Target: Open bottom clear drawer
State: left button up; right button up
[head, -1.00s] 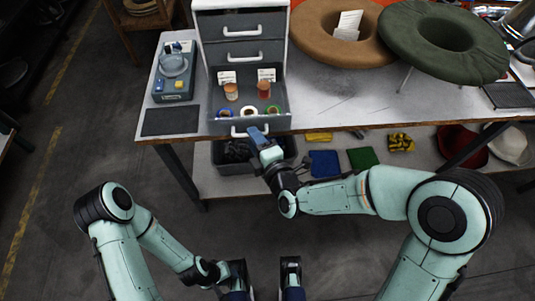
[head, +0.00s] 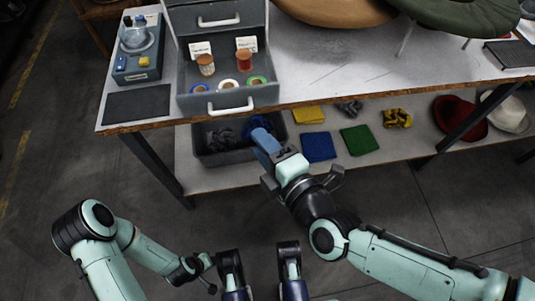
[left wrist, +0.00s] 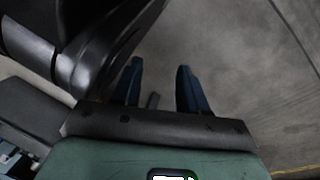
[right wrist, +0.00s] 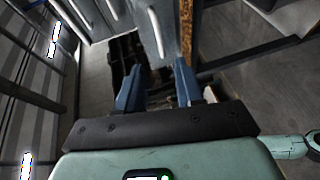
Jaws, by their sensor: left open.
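The lowest drawer (head: 196,104) of the grey cabinet is pulled out over the table's front edge. Its white handle (head: 230,107) is on the front; thread spools (head: 206,64) and tape rolls (head: 228,86) lie inside. My right gripper (head: 264,136) is below and right of this handle, in front of the lower shelf. In the right wrist view its blue fingers (right wrist: 160,80) are apart and empty, with a white handle (right wrist: 156,32) beyond them. My left gripper (left wrist: 159,88) is open and empty over the floor, away from the drawer.
A closed drawer (head: 218,20) is above the open one. A dark bin (head: 225,155) on the lower shelf sits under the drawer, close to my right gripper. Folded cloths (head: 318,146) lie right of it.

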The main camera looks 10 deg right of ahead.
pick_arm(q)
jog(key=shift+g, duration=0.7)
jog(key=shift+s+a+f+b, duration=0.1)
jog(key=shift+s+f+b, duration=0.1)
jog(key=shift+s+f, duration=0.3)
jog(key=shift+s+a+f+b, duration=0.1)
jog(key=shift+s+f+b, duration=0.15)
jog(key=shift+s, duration=0.5)
jog(key=shift+s+f+b, duration=0.15)
jog(key=shift+s+f, duration=0.3)
jog(key=shift+s, duration=0.15)
pick_arm(e)
jog(key=shift+v, duration=0.95)
